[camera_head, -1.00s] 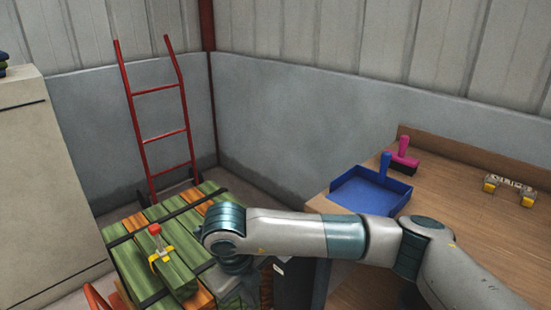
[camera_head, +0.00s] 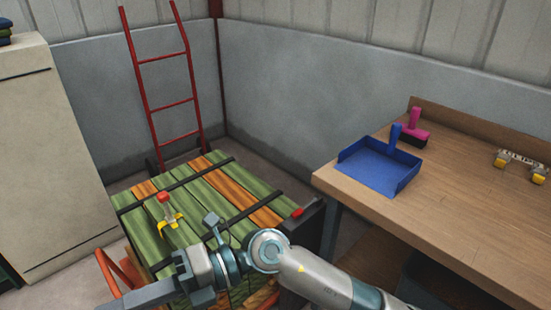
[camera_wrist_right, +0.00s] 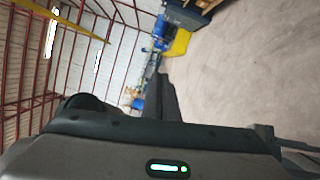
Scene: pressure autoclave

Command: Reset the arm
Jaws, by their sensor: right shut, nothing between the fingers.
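My right arm comes in from the bottom right in the head view and bends across the front of a box clad in green and orange slats (camera_head: 195,188). My right gripper (camera_head: 118,301) points left at the bottom edge, in front of the box, and holds nothing. In the right wrist view the dark gripper (camera_wrist_right: 166,98) shows shut, with no object at its tip. A yellow fitting with a red knob (camera_head: 168,212) sits on the box top, beyond the gripper and apart from it. My left gripper is not in view.
A wooden workbench (camera_head: 450,195) on the right holds a blue dustpan (camera_head: 375,172), a pink-handled brush (camera_head: 412,130) and a yellow-and-silver item (camera_head: 520,163). A red hand truck (camera_head: 165,100) leans at the back wall. A beige cabinet (camera_head: 45,150) stands left.

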